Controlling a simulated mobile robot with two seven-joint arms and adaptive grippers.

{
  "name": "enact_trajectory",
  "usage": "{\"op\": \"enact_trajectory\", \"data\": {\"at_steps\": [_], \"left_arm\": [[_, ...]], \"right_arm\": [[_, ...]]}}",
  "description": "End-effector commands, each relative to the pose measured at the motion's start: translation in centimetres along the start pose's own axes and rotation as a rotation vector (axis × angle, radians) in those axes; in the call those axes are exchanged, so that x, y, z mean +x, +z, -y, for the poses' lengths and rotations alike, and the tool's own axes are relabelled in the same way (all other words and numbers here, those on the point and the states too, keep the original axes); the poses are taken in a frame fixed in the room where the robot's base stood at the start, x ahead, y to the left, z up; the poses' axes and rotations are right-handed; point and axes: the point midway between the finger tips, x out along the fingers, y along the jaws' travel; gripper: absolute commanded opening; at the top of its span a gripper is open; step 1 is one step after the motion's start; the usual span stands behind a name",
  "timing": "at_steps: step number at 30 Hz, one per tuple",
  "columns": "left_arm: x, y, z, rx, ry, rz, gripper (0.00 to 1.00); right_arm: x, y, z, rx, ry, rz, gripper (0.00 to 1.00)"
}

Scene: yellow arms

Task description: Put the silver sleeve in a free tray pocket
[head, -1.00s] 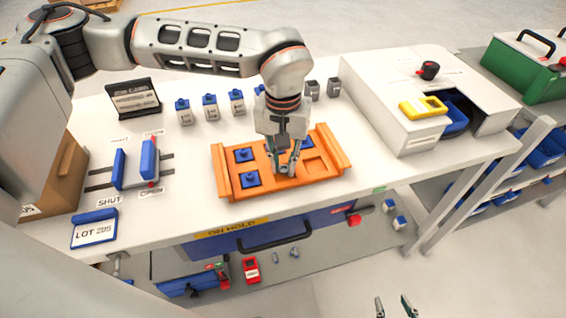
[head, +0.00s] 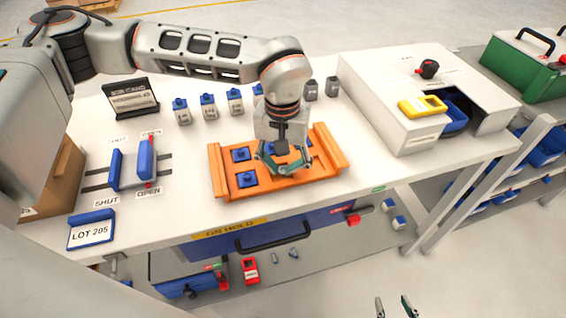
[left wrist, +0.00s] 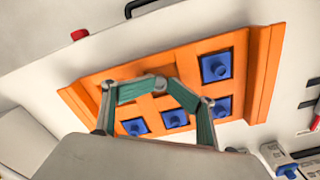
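The orange tray (head: 224,190) lies on the white bench. Several of its pockets hold blue pieces with a knob, one at the front left (head: 247,179); the tray also shows in the left wrist view (left wrist: 262,75). My left gripper (head: 281,171) is low over the tray's middle-front pockets. Its fingers are spread at the knuckles and bent inward, with green tips close together in the left wrist view (left wrist: 167,84). My right gripper (head: 394,306) is open and empty at the bottom edge.
A slide fixture (head: 130,170) marked SHUT and OPEN stands left of the tray, with a blue LOT 205 holder (head: 92,230) in front. Labelled bottles (head: 209,107) line the back. A white cabinet (head: 400,120) stands at the right. Bench around the tray's front is clear.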

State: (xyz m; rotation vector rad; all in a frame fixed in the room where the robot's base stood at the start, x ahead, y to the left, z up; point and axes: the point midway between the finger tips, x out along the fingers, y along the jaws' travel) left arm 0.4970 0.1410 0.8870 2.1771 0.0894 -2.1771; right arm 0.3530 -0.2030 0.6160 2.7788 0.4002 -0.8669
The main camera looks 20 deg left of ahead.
Motion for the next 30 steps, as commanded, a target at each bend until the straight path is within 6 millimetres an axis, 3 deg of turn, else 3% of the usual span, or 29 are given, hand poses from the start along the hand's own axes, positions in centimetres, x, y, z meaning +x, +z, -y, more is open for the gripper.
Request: {"op": "enact_trajectory", "data": {"at_steps": [19,23,30], "left_arm": [[-0.6,0.0,0.2,-0.005,-0.004,0.002,0.34],[-2.3,-0.1,0.2,-0.005,-0.002,-0.003,0.34],[-7.4,-0.1,0.1,-0.005,-0.002,-0.004,0.34]], "right_arm": [[-0.1,-0.3,-0.1,0.000,0.000,-0.003,0.40],[-0.2,-0.5,0.0,0.003,-0.001,-0.003,0.40],[-0.2,-0.1,0.1,0.004,-0.003,0.003,0.40]]}}
